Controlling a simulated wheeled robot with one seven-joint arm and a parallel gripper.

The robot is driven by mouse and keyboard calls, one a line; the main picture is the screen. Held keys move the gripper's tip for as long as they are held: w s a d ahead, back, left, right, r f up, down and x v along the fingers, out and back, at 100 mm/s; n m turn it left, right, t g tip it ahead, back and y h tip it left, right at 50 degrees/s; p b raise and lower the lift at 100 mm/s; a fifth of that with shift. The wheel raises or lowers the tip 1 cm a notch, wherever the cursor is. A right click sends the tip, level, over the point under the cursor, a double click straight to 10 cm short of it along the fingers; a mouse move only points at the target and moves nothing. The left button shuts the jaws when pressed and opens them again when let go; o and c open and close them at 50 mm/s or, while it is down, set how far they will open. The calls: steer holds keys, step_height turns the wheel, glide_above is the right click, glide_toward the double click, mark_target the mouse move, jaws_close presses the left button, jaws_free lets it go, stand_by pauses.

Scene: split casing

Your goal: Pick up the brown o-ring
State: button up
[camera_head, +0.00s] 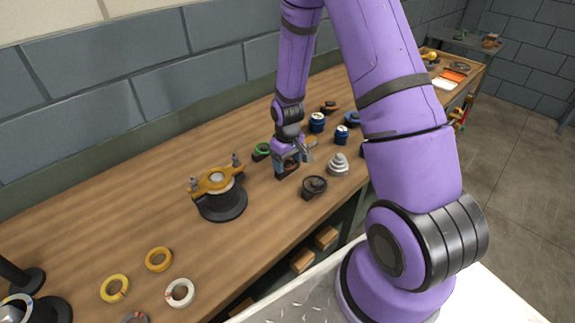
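I cannot pick out the brown o-ring for certain. A small orange-brown piece (310,142) shows just beyond my gripper, partly hidden by it. Another brown piece (330,107) lies farther back beside a dark part. My gripper (305,152) is low over the middle of the wooden table (120,230), between the casing and the cone-shaped part. Its fingers are small and partly hidden by its own body, so I cannot tell whether they are open or hold anything.
A casing with an orange-yellow clamp (218,190) stands left of my gripper. A dark round part (314,187), a grey stepped cone (338,165) and blue cans (317,122) stand close by. Yellow rings (158,259) and a white ring (180,293) lie front left.

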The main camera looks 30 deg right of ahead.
steer(key=c, duration=0.7)
steer(key=shift+r, duration=0.15)
